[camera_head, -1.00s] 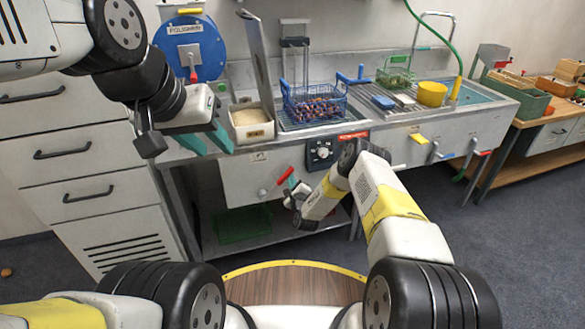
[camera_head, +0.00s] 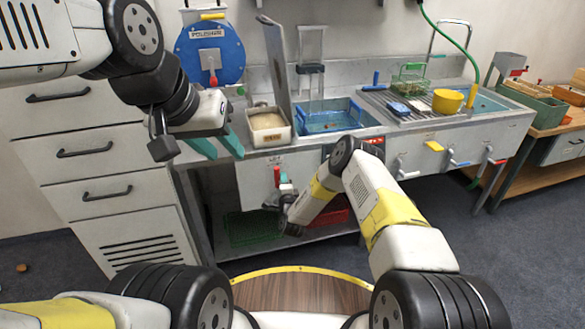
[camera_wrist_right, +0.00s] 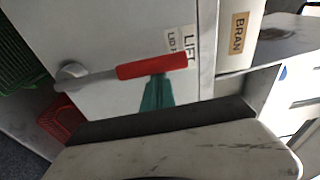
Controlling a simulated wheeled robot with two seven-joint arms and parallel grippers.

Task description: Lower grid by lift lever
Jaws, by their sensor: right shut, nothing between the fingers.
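The lift lever (camera_head: 277,176) has a red handle and stands on the front of the sink unit, its handle pointing up in the head view. In the right wrist view the lever (camera_wrist_right: 150,66) runs from a grey pivot beside a LIFT label. My right gripper (camera_wrist_right: 157,90) is shut and empty, its teal fingertips beside the red handle; I cannot tell whether they touch.
The bran box (camera_head: 268,138) stands left of the basin with an upright grey panel beside it. A blue polisher drum (camera_head: 205,45) is at the back left. A yellow bowl (camera_head: 447,101) and green basket (camera_head: 411,80) are at right. A red crate (camera_head: 337,213) lies below.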

